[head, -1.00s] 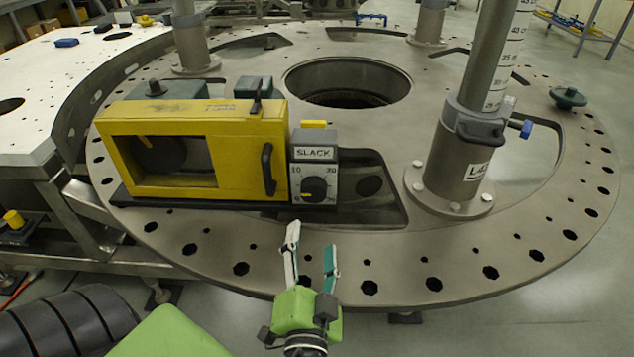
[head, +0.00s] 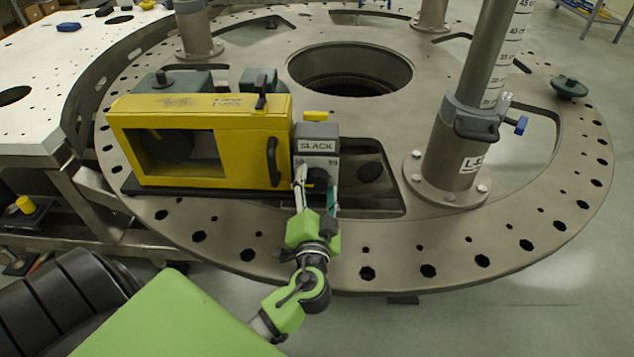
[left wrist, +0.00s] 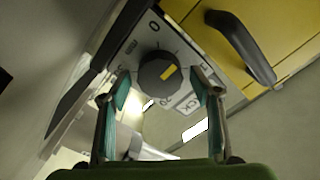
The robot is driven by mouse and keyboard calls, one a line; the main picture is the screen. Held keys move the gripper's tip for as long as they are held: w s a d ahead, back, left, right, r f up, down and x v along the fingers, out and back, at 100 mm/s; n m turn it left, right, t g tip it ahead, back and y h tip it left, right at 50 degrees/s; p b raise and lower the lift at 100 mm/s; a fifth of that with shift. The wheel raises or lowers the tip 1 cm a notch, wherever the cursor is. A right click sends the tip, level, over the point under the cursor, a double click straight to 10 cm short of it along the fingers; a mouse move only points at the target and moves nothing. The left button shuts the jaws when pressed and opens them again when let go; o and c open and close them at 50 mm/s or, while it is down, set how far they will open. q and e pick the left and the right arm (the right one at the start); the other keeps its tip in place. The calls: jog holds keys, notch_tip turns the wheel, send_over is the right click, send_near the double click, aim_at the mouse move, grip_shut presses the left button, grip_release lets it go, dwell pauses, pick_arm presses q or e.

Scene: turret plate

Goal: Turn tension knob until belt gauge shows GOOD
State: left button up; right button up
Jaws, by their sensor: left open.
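The tension knob (left wrist: 157,72) is dark and round with a yellow pointer mark, on a grey dial face with numbers. In the head view the knob (head: 318,178) is partly hidden by my gripper. The belt gauge (head: 316,147) above it reads SLACK. My left gripper (head: 317,186) is open in front of the dial. In the left wrist view its two teal-padded fingers (left wrist: 163,92) stand on either side of the knob's near edge, with a gap to each side. I cannot tell how far they reach along it. My right gripper is not in view.
The yellow belt housing (head: 200,183) with a black handle (head: 273,161) stands directly left of the dial. A steel post (head: 460,150) with a scale rises at the right. The round turret plate (head: 400,255) has open holes and a clear front rim.

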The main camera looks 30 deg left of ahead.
pick_arm(q)
jog(key=shift+c, duration=0.9)
jog(key=c, duration=1)
jog(key=shift+o, duration=0.2)
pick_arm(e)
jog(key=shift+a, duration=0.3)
pick_arm(q)
jog(key=shift+m, duration=0.3)
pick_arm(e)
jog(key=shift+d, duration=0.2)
pick_arm(q)
jog(key=shift+m, duration=1)
jog(key=m+p, duration=0.1)
jog(key=m, duration=0.4)
jog(key=shift+f+m, duration=0.15)
jog(key=shift+m, duration=0.15)
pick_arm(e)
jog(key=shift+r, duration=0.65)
pick_arm(q)
jog(key=shift+m, duration=0.4)
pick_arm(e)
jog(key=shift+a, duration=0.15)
